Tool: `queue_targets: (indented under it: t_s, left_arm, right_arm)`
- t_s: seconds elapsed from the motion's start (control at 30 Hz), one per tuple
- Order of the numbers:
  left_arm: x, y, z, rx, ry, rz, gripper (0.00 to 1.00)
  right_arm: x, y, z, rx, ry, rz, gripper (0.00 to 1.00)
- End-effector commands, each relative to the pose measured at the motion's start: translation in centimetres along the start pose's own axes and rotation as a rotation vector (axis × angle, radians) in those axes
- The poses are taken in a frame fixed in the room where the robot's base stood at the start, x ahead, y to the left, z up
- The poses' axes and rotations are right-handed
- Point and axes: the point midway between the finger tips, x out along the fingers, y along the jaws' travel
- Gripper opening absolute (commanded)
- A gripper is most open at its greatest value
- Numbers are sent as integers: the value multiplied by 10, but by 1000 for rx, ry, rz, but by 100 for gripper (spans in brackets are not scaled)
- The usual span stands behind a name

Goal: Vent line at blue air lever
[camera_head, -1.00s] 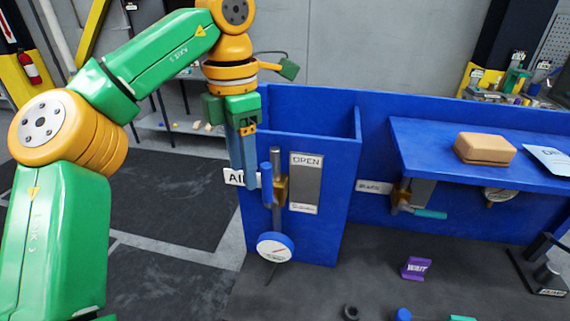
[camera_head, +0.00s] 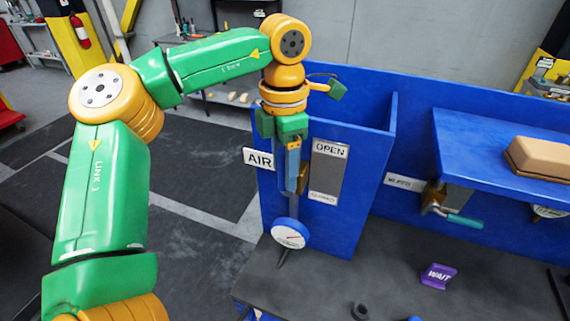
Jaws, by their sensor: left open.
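The air valve is on the front of the blue box (camera_head: 352,205), beside the white AIR sign (camera_head: 259,159). Its brass body (camera_head: 303,178) shows just right of my left gripper (camera_head: 291,188). My left gripper points down in front of the valve, open, and covers most of it. The blue lever handle is mostly hidden behind the fingers, so I cannot tell its angle or whether the fingers touch it. A grey plate (camera_head: 328,172) beside it reads OPEN at the top and CLOSED at the bottom. A round gauge (camera_head: 289,234) hangs below. My right gripper is out of view.
A second valve with a teal handle (camera_head: 464,221) sits under the blue shelf (camera_head: 470,135) at right. A tan block (camera_head: 540,157) lies on that shelf. A purple WAIT block (camera_head: 438,275) and a dark ring (camera_head: 360,312) are on the dark bench (camera_head: 330,285).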

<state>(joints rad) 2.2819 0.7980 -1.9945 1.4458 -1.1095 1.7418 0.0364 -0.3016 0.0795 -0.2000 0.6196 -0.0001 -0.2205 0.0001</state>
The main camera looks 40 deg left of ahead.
Motion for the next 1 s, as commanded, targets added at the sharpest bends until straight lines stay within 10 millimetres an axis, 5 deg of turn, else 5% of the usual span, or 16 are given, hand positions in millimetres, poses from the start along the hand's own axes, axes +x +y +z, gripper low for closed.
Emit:
queue_targets:
  t_s: [0.03, 0.23, 1.0]
  left_arm:
    - [0, 0, 0, 0, 0, 0, 51]
    - [0, 0, 0, 1, 0, 0, 0]
    - [-1, 0, 0, 0, -1, 1, 0]
  right_arm:
    - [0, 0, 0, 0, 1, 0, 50]
    - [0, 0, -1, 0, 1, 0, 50]
    - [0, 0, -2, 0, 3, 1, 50]
